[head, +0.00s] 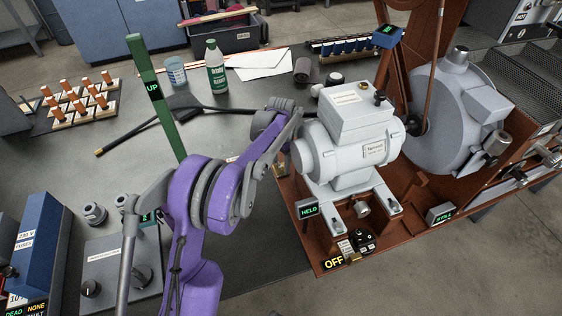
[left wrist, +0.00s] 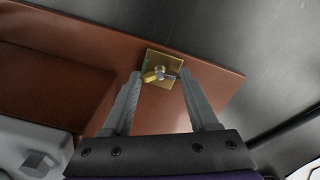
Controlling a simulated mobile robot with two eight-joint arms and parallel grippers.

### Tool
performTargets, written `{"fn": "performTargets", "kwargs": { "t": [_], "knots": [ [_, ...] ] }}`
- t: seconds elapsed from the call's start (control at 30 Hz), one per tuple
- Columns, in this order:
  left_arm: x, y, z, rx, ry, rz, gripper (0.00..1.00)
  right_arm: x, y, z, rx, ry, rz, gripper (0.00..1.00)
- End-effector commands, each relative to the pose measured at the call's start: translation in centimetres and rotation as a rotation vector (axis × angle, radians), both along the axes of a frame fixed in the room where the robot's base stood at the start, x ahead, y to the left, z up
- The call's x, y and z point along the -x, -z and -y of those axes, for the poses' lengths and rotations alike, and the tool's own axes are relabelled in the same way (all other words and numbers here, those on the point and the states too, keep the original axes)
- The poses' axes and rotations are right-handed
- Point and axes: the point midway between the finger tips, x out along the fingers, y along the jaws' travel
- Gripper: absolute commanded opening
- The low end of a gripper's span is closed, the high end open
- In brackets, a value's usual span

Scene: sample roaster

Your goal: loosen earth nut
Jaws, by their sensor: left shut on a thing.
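The earth nut (left wrist: 159,73) is a small brass-coloured fitting on a square brass plate (left wrist: 151,57). In the left wrist view the plate sits on the red-brown base (left wrist: 60,47), near its edge. My left gripper (left wrist: 160,76) reaches to the plate, with its two grey fingers on either side of the nut, shut on it. In the head view my purple left arm reaches toward the near-left side of the grey motor (head: 345,150). The fingertips and nut are mostly hidden there behind my arm. My right gripper is not in view.
A green upright bar (head: 158,100) marked UP stands left of my arm. Small displays read HELD (head: 307,209), STILL (head: 440,214) and OFF (head: 333,263).

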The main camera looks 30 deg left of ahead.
Motion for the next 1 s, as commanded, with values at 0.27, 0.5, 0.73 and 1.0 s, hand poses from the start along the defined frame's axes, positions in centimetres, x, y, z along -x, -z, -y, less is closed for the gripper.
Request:
{"fn": "performTargets", "kwargs": {
  "t": [0.27, 0.5, 0.73, 1.0],
  "knots": [
    [0.01, -0.01, -0.01, 0.0, -0.264, 0.0, 0.04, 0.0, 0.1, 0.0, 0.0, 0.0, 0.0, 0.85],
    [0.01, 0.0, -0.01, 0.0, -0.491, 0.0, 0.04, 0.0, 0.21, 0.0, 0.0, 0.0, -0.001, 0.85],
    [0.02, 0.0, -0.02, 0.0, -0.71, 0.0, 0.04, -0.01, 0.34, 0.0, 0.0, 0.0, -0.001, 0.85],
    [0.01, 0.01, -0.01, 0.0, -0.966, 0.0, 0.04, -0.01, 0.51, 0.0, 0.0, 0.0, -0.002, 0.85]
  ]
}}
